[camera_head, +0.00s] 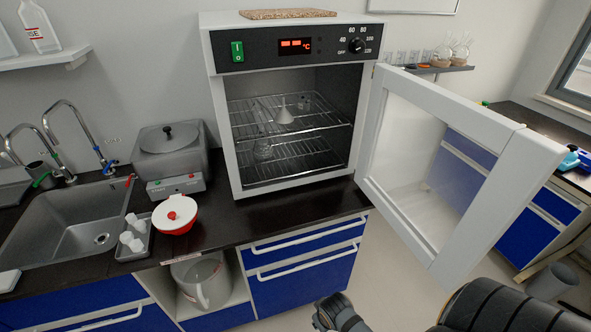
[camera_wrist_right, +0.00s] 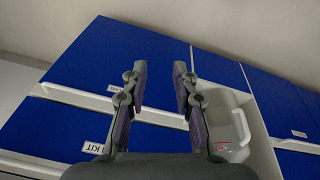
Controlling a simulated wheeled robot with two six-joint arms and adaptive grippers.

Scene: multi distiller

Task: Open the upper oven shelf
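The oven (camera_head: 222,110) stands on the dark counter with its glass-panelled door (camera_head: 445,112) swung wide open to the right. The upper shelf (camera_head: 325,122), a wire rack, sits inside the oven cavity and does not stick out past the front. A white funnel (camera_head: 284,116) and other small glassware are on it. A lower wire shelf (camera_head: 305,165) is below, with a glass flask (camera_head: 263,150) by it. In the right wrist view my right gripper (camera_wrist_right: 159,68) is open and empty, in front of blue drawer fronts. My left gripper is not in view.
Left of the oven are a grey water bath (camera_head: 170,150), a red and white bowl (camera_head: 175,214) and a sink (camera_head: 75,225). Below are blue drawers (camera_head: 305,277) and a jug (camera_head: 203,280), also in the right wrist view (camera_wrist_right: 228,115). The open door blocks space on the right.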

